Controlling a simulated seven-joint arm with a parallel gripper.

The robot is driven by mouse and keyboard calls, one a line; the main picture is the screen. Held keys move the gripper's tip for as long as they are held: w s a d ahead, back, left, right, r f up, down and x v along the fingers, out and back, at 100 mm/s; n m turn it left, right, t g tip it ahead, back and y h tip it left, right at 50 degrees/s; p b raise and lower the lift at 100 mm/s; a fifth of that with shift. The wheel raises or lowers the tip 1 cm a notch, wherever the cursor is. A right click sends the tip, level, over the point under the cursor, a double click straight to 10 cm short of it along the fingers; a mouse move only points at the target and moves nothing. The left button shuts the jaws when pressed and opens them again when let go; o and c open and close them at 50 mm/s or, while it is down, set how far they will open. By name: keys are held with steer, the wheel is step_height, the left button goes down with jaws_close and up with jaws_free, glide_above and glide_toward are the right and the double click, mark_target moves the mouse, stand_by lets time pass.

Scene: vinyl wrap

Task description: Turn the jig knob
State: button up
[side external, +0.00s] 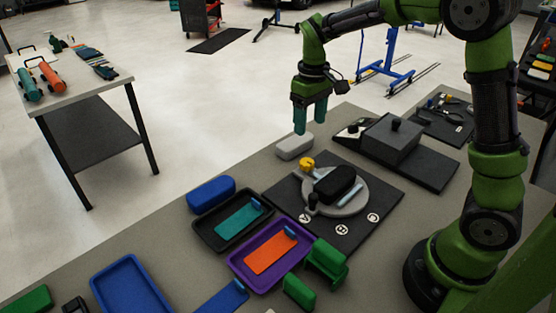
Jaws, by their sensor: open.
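A grey round jig (350,204) sits on a dark square mat (386,205) in the middle of the table. A black rounded part (334,184) and a light blue stick lie on the jig's disc. A yellow knob (307,164) is at the disc's back left edge, and a black knob (312,202) stands at its front left edge. I cannot tell which is the jig knob. My gripper (310,127) is open, with teal fingers pointing down, above and behind the jig. It appears empty and apart from everything.
A light grey block (294,147) lies just below my gripper. A dark box with a knob (390,138) stands at the back right. Black (205,230) and purple (237,268) trays, a blue block (211,192) and green parts (326,262) crowd the front left.

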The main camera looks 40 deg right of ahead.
mark_target(307, 161)
step_height(307, 161, down, 12)
stand_by(0.4)
steer(key=c, duration=1)
steer(key=shift+c, duration=0.3)
